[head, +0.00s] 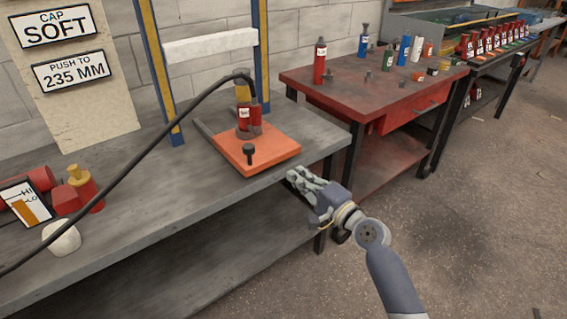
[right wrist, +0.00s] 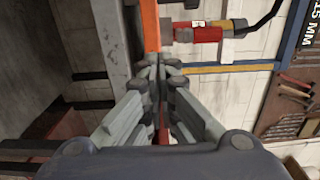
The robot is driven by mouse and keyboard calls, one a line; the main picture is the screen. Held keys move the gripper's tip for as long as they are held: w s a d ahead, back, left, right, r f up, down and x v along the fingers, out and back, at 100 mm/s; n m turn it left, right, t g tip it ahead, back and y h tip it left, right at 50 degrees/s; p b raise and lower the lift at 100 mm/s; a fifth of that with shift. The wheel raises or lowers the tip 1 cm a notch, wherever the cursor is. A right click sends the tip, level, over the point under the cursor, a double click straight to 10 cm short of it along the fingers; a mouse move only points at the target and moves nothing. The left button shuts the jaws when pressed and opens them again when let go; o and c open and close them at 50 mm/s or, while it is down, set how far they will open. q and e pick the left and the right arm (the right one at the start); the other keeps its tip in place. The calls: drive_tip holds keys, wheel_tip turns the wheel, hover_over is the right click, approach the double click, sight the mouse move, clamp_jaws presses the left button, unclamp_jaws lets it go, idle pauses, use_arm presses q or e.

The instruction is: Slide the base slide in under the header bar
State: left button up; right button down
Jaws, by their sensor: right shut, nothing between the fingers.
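The base slide is an orange plate (head: 272,154) with a black knob (head: 249,152) near its front edge, lying on the grey bench. A red cylinder with a yellow top (head: 243,92) stands upright on it, joined to a black hose. The header bar (head: 210,45) is a white beam between two blue and yellow posts, behind and above the plate. My right gripper (head: 291,174) is shut and empty at the bench's front edge, close to the plate's front right. In the right wrist view its fingertips (right wrist: 158,65) are by the plate's orange edge (right wrist: 151,25); contact is unclear. My left gripper is not in view.
The black hose (head: 150,150) runs across the bench to the left. Red and yellow parts (head: 85,187) and a gauge card (head: 27,203) lie at the left. A red workbench (head: 370,80) with bottles stands at the right. The bench left of the plate is mostly clear.

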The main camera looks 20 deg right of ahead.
sight(276, 158)
drive_tip(key=x, duration=0.5)
drive_tip(key=shift+w+a, duration=0.15)
drive_tip(key=shift+w, duration=0.2)
drive_tip(key=shift+w+a, duration=0.1)
drive_tip(key=shift+w, duration=0.2)
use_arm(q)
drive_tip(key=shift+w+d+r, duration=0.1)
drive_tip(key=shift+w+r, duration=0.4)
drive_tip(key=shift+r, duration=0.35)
use_arm(e)
drive_tip(key=shift+w+a, duration=0.1)
drive_tip(key=shift+w, duration=0.25)
use_arm(q)
drive_tip(key=shift+b, duration=0.3)
